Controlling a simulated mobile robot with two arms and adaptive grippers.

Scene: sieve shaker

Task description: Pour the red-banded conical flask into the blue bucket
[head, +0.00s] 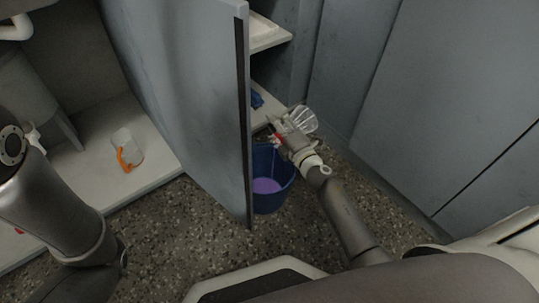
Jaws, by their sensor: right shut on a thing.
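The clear conical flask (304,117) is tipped far over, with its wide base up to the right and its neck down to the left. Its red band (278,138) shows at the neck, beside my fingers. My right gripper (287,138) is shut on the flask at the neck, above the blue bucket. The blue bucket (276,203) stands on the floor, partly hidden by the cabinet door.
An open grey cabinet door (190,90) stands just left of the bucket. Left of it, a cabinet floor (95,150) bears a white container with an orange part (126,150). A blue item (257,99) lies on a shelf behind the door. Speckled floor in front is clear.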

